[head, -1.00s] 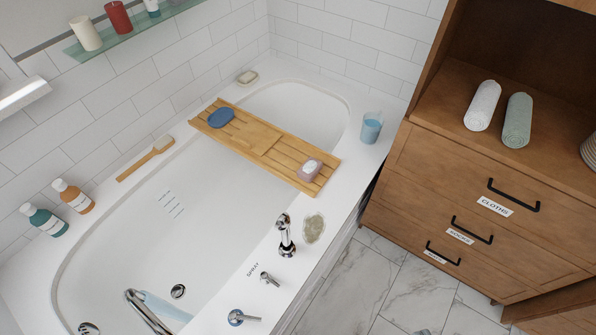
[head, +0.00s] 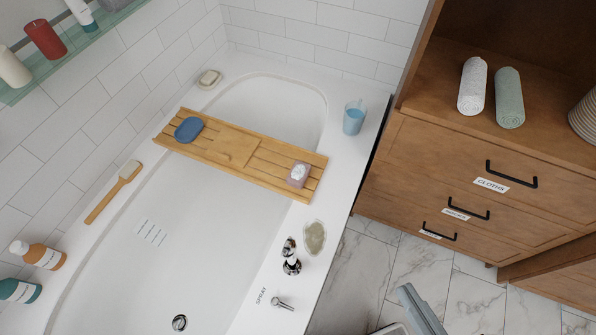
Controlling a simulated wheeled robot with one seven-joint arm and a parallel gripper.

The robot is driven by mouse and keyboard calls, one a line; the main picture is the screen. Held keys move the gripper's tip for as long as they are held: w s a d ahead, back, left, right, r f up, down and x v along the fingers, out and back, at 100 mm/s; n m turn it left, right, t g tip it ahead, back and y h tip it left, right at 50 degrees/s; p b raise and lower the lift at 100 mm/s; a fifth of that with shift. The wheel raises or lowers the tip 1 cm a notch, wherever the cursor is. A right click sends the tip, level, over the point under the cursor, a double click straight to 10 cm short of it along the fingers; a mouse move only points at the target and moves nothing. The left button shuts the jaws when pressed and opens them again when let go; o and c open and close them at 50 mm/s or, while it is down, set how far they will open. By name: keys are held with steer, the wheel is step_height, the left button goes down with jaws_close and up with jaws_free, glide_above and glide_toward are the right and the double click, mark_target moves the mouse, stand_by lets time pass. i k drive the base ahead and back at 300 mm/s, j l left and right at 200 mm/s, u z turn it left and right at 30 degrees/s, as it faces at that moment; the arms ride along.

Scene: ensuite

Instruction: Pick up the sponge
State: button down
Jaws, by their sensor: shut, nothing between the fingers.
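A blue rounded pad (head: 188,130), which looks like the sponge, lies on the left end of a wooden bath tray (head: 232,150) laid across the tub. A pinkish-mauve block with a pale top (head: 298,174) lies on the tray's right end; it looks like soap, but I cannot be sure. My gripper's fingers are not in view. A grey part at the bottom edge seems to belong to my arm, well apart from the tray.
A blue cup (head: 354,117), a grey-green oval (head: 314,237) and a chrome tap (head: 290,257) stand on the tub's right rim. A wooden brush (head: 115,192) and bottles (head: 38,255) line the left rim. A drawer cabinet (head: 460,180) stands right; marble floor lies between.

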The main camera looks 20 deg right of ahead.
mark_target(298, 174)
steer(key=k, duration=0.2)
steer(key=k+u, duration=0.1)
steer(key=u, duration=0.15)
steer(key=k+u, duration=0.1)
steer(key=u, duration=0.2)
steer(key=i+l+u, duration=0.2)
steer(key=l, duration=0.2)
steer(key=i+l+u, duration=0.2)
steer(key=l, duration=0.15)
steer(key=l+u, duration=0.2)
steer(key=l, duration=0.25)
steer(key=i+l, duration=0.1)
steer(key=l, duration=0.3)
steer(key=i+l, duration=0.1)
steer(key=l, duration=0.25)
steer(key=i+l, duration=0.15)
steer(key=l, duration=0.25)
